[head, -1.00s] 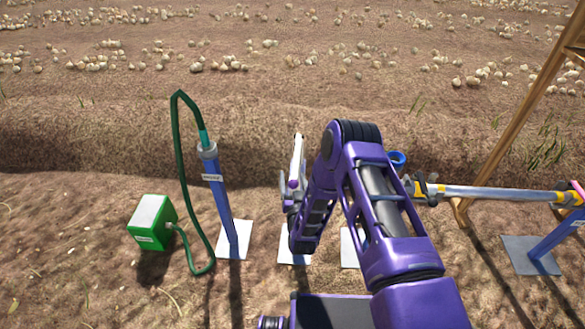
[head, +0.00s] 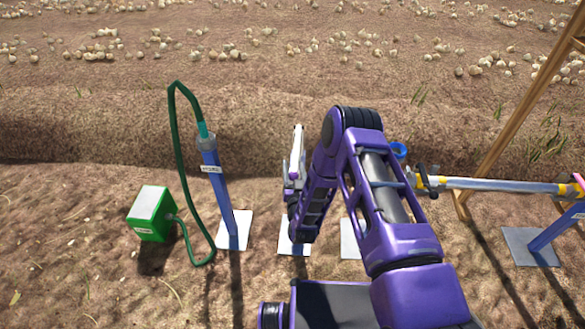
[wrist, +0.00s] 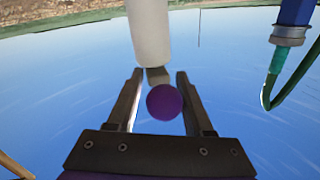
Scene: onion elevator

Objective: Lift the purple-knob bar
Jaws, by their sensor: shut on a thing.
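The white bar (head: 297,145) stands nearly upright just left of my arm in the head view. Its purple knob shows in the wrist view (wrist: 165,102), between my two fingers, with the bar's white shaft (wrist: 149,30) beyond it. My gripper (wrist: 164,88) is shut on the bar at the knob end. In the head view my gripper (head: 291,185) is at the lower part of the bar, and my arm partly hides this area.
Left stand a blue post (head: 220,190) and a green box (head: 151,212), joined by a looping green hose (head: 172,130). Right are a grey-and-yellow horizontal bar (head: 500,186), a wooden beam (head: 515,115) and a blue post (head: 557,232). Onions (head: 220,53) lie across the field beyond.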

